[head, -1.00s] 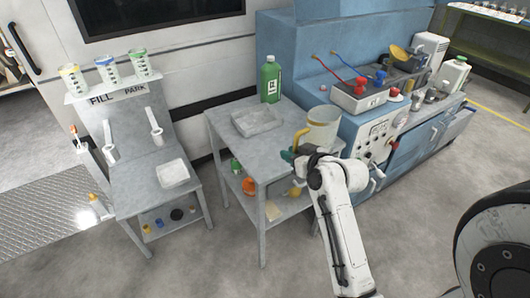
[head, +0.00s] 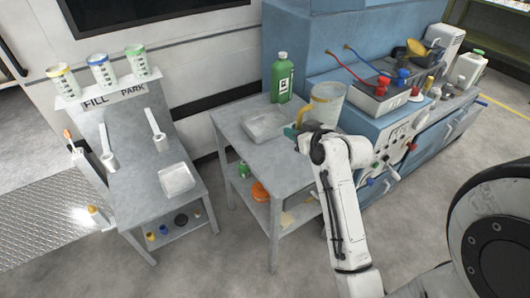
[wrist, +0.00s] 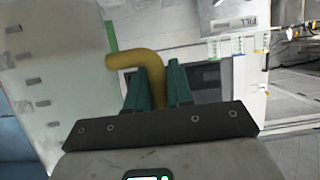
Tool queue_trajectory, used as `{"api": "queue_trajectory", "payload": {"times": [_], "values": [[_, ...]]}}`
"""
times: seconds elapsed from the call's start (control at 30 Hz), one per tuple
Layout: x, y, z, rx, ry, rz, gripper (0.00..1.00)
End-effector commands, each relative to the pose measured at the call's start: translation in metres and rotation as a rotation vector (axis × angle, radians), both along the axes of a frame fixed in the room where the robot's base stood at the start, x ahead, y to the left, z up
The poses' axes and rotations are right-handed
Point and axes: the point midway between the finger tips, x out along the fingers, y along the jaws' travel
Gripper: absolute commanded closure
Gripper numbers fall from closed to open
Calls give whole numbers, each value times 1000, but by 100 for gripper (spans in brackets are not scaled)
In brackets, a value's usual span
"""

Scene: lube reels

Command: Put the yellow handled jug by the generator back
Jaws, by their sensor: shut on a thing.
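The jug (head: 327,103) is pale and translucent with a yellow handle (head: 301,114). In the head view it is upright over the right end of the grey cart (head: 232,120), in front of the blue machine. I cannot tell whether its base touches anything; my arm hides it. My gripper (head: 291,132) is shut on the handle. In the wrist view the green fingers (wrist: 160,88) stand on either side of the yellow handle (wrist: 135,60), and the jug's marked wall (wrist: 55,70) fills the left. Which thing is the generator is not clear.
A green bottle (head: 282,78) and a grey tray (head: 264,126) stand on the cart. A fill-and-park stand (head: 150,185) with several cups is at left. Floor between them is clear.

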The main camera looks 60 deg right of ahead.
Motion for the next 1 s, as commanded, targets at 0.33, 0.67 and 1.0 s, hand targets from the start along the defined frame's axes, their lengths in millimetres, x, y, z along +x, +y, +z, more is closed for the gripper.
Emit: {"api": "queue_trajectory", "payload": {"times": [0.33, 0.67, 1.0], "values": [[74, 13, -38, 1, 3, 1, 100], [107, 18, -79, -2, 0, -1, 100], [114, 19, -113, -1, -1, -1, 100]]}}
